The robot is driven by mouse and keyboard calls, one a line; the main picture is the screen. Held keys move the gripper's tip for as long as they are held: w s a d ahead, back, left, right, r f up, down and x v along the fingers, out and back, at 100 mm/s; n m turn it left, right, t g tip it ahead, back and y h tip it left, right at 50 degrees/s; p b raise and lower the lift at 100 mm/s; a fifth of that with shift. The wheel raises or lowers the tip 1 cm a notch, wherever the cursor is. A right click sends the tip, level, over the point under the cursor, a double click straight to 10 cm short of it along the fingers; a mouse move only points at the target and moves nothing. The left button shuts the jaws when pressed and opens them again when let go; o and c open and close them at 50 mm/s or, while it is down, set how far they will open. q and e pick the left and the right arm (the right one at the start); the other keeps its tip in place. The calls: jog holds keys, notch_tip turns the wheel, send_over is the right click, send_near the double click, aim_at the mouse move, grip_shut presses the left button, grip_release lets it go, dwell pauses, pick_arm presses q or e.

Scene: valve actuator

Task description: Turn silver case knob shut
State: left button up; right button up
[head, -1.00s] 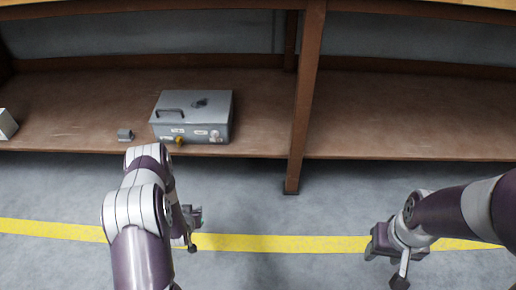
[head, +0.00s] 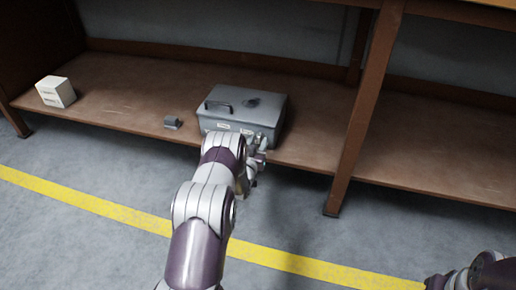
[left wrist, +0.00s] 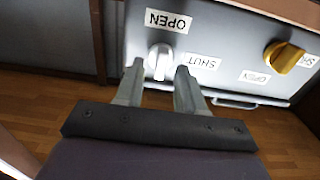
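The silver case (head: 240,103) sits on the low brown shelf, its front toward me. In the left wrist view its front panel appears upside down, with the silver knob (left wrist: 160,60) near an OPEN label (left wrist: 168,21) and a SHUT label (left wrist: 203,62). My left gripper (left wrist: 158,70) is open, its two fingertips on either side of the silver knob; I cannot tell if they touch it. In the head view my left gripper (head: 258,160) is at the case's front right, partly hidden by my arm. My right arm shows at the bottom right, its gripper (head: 437,283) mostly cut off.
A gold knob (left wrist: 283,57) with its own labels is on the same panel. A small grey block (head: 172,123) and a white box (head: 56,92) stand left of the case on the shelf (head: 120,95). A brown post (head: 365,110) rises to the right. The floor is open.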

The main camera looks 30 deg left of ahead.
pick_arm(q)
jog(key=shift+w+r, duration=0.1)
jog(key=shift+w, duration=0.1)
grip_shut()
jog(key=shift+m, duration=0.3)
jog(key=m+p, duration=0.1)
jog(key=m, duration=0.1)
jog(key=shift+m, duration=0.4)
jog(key=m, duration=0.1)
jog(key=m+p, duration=0.1)
jog(key=m, duration=0.3)
jog(key=shift+d, duration=0.25)
jog(key=m, duration=0.5)
jog(key=shift+d+f+p, duration=0.1)
jog(key=shift+f+p, duration=0.2)
jog(key=shift+p, duration=0.05)
jog(key=m, duration=0.4)
jog(key=shift+f, duration=0.2)
jog(key=shift+m, duration=0.3)
